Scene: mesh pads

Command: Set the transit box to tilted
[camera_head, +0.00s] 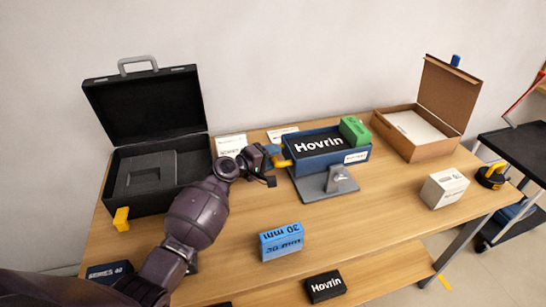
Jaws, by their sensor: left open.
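A blue box (312,168) sits on a grey metal stand (318,186) at the middle back of the table. It holds a black Hovrin pad (318,146) and a green block (355,130). A white label is on its front; I cannot read whether it names the transit box. A yellow and blue handle (279,157) sticks out at its left side. My left gripper (271,166) is open at this handle, from the left; I cannot tell whether it touches. My right gripper is not in view.
An open black case (180,200) stands at the left and an open cardboard box (432,150) at the right. A blue 30 mm box (281,242) and a white box (444,189) stand on the wooden table (370,215). A black Hovrin box (325,287) lies in front, lower down.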

